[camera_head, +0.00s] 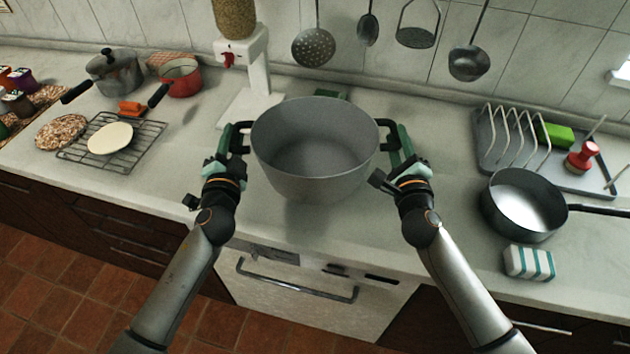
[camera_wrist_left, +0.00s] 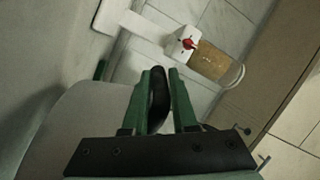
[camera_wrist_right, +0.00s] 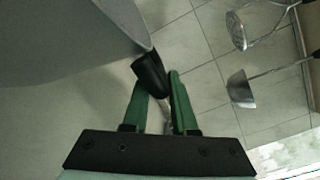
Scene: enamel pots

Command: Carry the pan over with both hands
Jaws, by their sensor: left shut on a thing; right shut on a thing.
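A large grey pan (camera_head: 314,170) with two dark side handles is in the middle of the head view, over the counter. My left gripper (camera_head: 236,140) is shut on its left handle. In the left wrist view the dark handle (camera_wrist_left: 158,88) sits between the green fingers. My right gripper (camera_head: 392,138) is shut on the right handle. In the right wrist view that handle (camera_wrist_right: 150,72) is between the fingers, with the pan's wall at the left. The pan looks level and empty. Whether its base clears the counter is hard to tell.
A white dispenser (camera_head: 243,75) stands just behind the pan's left side. A dark saucepan (camera_head: 522,204), a striped sponge (camera_head: 528,263) and a rack tray (camera_head: 500,140) are at the right. A wire rack (camera_head: 75,152), a lidded pot (camera_head: 117,74) and a red pan (camera_head: 181,78) are at the left.

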